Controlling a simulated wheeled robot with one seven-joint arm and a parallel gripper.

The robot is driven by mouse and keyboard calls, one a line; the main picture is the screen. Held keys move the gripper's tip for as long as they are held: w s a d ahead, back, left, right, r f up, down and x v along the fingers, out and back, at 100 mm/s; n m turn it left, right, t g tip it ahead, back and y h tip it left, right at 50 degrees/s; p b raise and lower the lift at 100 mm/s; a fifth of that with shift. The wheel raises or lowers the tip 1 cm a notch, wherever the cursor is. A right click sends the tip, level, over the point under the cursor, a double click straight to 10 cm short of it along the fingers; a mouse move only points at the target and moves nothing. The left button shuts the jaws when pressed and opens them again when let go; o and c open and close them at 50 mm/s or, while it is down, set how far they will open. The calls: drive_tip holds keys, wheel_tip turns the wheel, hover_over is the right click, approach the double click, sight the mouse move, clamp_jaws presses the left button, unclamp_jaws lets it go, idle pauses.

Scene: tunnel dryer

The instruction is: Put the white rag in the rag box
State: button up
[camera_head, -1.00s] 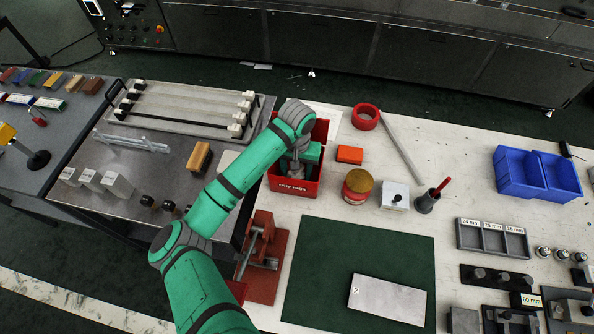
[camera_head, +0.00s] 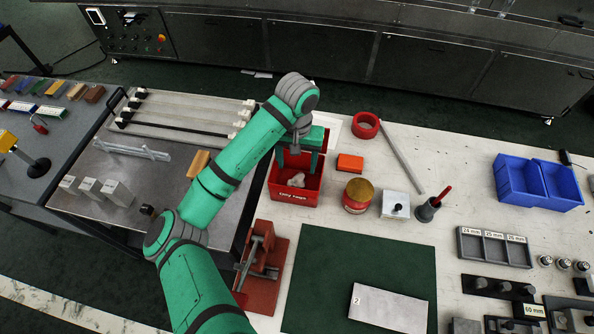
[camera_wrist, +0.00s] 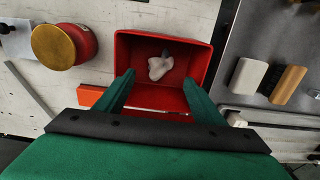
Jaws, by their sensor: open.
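The white rag (camera_wrist: 160,67) lies crumpled inside the red rag box, on its floor. It also shows in the head view (camera_head: 297,180). The open-topped red rag box (camera_head: 292,195) stands at the left edge of the white table, with a label on its front; it shows from above in the wrist view (camera_wrist: 203,58). My gripper (camera_head: 301,170) is over the back of the box. In the wrist view my gripper (camera_wrist: 157,82) has its two green fingers wide apart with nothing between them, and the rag is beyond them. A small dark patch beside the rag is unclear.
An orange block (camera_head: 350,163), a red jar with a brown lid (camera_head: 357,196) and a red ring (camera_head: 366,125) stand right of the box. A red clamp fixture (camera_head: 262,265) is in front of it. The green mat (camera_head: 325,270) has free room.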

wheel_tip(320, 180, up, 2)
drive_tip(key=shift+r, duration=0.1)
idle(0.6)
